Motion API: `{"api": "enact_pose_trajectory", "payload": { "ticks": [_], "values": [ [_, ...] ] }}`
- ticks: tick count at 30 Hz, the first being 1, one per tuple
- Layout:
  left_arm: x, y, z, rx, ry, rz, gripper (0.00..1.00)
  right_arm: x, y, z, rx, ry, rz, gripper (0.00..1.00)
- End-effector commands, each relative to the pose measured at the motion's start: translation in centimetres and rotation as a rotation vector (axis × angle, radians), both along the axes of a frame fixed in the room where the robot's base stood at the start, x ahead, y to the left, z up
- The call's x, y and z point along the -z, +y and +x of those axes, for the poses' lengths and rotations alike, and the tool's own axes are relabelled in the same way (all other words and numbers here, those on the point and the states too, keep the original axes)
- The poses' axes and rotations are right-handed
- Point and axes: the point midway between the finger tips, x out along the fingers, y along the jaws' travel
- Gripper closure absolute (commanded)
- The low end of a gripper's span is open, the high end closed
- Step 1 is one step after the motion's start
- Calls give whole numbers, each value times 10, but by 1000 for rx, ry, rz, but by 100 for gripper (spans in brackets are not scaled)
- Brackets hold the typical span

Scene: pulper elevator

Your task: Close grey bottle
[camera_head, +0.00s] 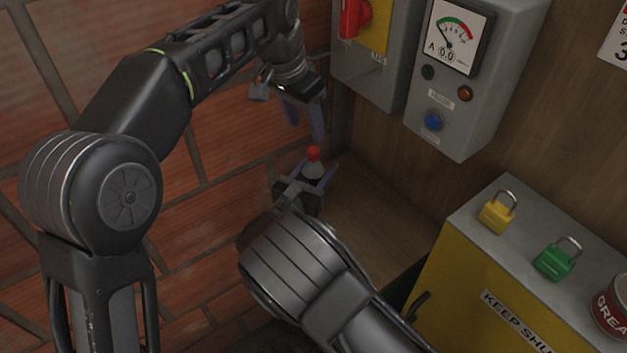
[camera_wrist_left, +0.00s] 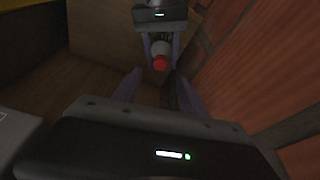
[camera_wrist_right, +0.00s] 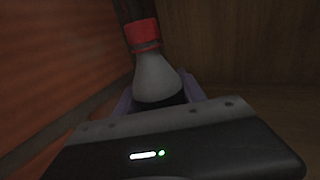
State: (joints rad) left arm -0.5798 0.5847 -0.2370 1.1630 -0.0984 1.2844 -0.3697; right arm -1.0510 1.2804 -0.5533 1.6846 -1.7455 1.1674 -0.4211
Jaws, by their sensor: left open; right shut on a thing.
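The grey bottle (camera_head: 313,170) stands about upright, with a red cap (camera_head: 313,153) on its top. My right gripper (camera_head: 308,184) is shut around its body from below in the head view. In the right wrist view the bottle's pale grey shoulder (camera_wrist_right: 156,78) and the red cap (camera_wrist_right: 142,33) fill the middle, with a narrow darker band under the cap; I cannot tell how tight the cap is. My left gripper (camera_head: 303,118) is open and empty above the cap, fingers pointing down. In the left wrist view the cap (camera_wrist_left: 160,63) lies beyond its fingertips.
A brick wall (camera_head: 240,130) stands close on the left. Grey control boxes (camera_head: 470,110) hang on the wooden wall behind. A yellow cabinet (camera_head: 470,285) at the right carries a yellow padlock (camera_head: 496,216), a green padlock (camera_head: 555,262) and a grease can (camera_head: 611,306).

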Motion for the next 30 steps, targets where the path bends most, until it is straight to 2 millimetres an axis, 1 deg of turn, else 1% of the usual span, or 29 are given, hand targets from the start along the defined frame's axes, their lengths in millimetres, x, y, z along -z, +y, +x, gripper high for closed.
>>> {"api": "enact_pose_trajectory", "payload": {
  "ticks": [9,13,14,17,20,21,25,27,30],
  "values": [
    [-1,0,0,-1,-1,-2,50,0,0,0,0,0,0,100],
    [-11,-1,-2,5,-14,-16,50,0,0,0,0,0,0,100],
    [-13,-4,-6,13,-13,-21,50,0,0,0,0,0,0,100],
    [-17,-12,-27,52,-9,-18,50,0,0,0,0,0,0,100],
    [-13,-20,-57,3,12,2,50,0,0,0,0,0,0,100],
    [-10,-23,-68,-41,17,12,50,0,0,0,0,0,0,100],
    [1,-27,-98,-212,21,40,50,0,0,0,0,0,0,100],
    [8,-28,-109,-317,16,49,50,0,0,0,0,0,0,100],
    [18,-27,-121,-464,6,53,50,0,0,0,0,0,0,100]
  ]
}}
